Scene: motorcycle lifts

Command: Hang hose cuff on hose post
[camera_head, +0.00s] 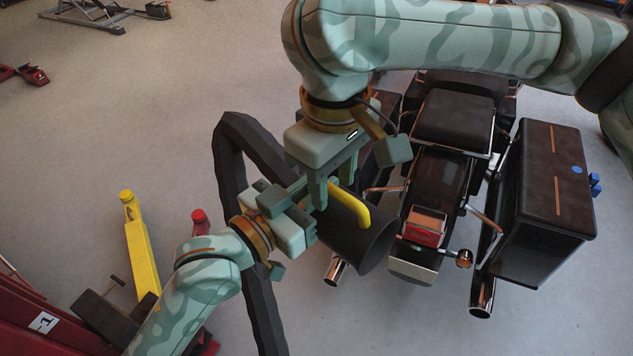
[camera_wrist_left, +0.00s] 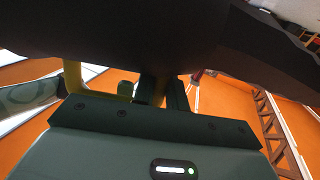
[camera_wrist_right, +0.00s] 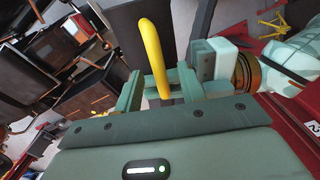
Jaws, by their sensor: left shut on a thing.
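The hose cuff (camera_head: 370,245) is a dark flared cone with a yellow handle (camera_head: 355,207), on the end of a thick black hose (camera_head: 230,165). It hangs tilted, its wide mouth toward the lower right. My left gripper (camera_head: 312,205) is shut on the cuff; its fingers are partly hidden. The left wrist view shows the dark cuff (camera_wrist_left: 130,40) close above the jaws. My right gripper (camera_head: 332,190) points down over the cuff. In the right wrist view its open fingers (camera_wrist_right: 157,90) stand either side of the yellow handle (camera_wrist_right: 150,50). I cannot identify a hose post for certain.
A dark motorcycle (camera_head: 450,180) with a boxy pannier (camera_head: 550,190) stands close on the right. A yellow post (camera_head: 140,240) and a red-topped post (camera_head: 200,225) stand at lower left beside a red lift (camera_head: 40,320). The grey floor at upper left is mostly clear.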

